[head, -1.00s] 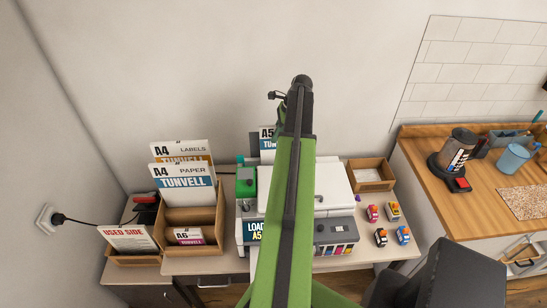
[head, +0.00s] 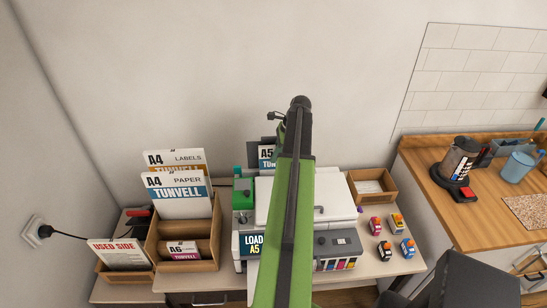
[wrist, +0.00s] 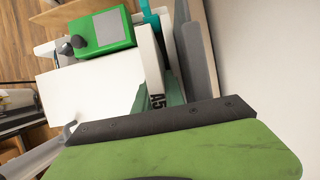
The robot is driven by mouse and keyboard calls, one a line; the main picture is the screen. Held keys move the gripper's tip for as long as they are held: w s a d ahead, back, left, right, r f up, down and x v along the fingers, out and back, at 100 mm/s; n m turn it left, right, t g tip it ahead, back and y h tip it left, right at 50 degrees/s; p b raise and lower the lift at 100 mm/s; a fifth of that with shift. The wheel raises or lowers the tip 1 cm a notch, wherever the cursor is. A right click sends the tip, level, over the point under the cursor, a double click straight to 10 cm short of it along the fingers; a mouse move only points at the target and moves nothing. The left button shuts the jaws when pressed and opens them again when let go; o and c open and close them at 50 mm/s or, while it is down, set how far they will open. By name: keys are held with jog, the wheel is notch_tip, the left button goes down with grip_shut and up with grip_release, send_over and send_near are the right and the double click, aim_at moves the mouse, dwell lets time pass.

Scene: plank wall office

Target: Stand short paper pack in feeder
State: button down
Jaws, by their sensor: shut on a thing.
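The short paper pack (head: 266,155), white with a dark blue band and marked A5 TUNVELL, stands roughly upright at the back of the printer (head: 262,205). It is in front of the feeder's dark grey back panel (head: 255,146). In the wrist view the pack (wrist: 150,62) shows edge-on beside a teal guide (wrist: 149,18). My gripper (wrist: 170,92) is shut on the pack near its top. My arm hides the pack's right side in the head view. The pack's lower edge is hidden, so I cannot tell whether it rests on the feeder floor.
A wooden organiser (head: 203,232) with A4 packs and an A6 pack stands left of the printer. A USED SIDE tray (head: 110,268) is further left. An open wooden box (head: 387,199) and several toy cars (head: 392,247) are at the right. The wall is close behind.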

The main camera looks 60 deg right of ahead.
jog(key=shift+f, duration=0.25)
jog(key=c, duration=1.7)
grip_release()
jog(key=shift+r, duration=0.1)
jog(key=p+v, duration=1.2)
jog(key=v, duration=0.1)
jog(key=shift+w+a+r, duration=0.2)
jog(key=shift+a+r, duration=0.05)
jog(key=shift+f, duration=0.1)
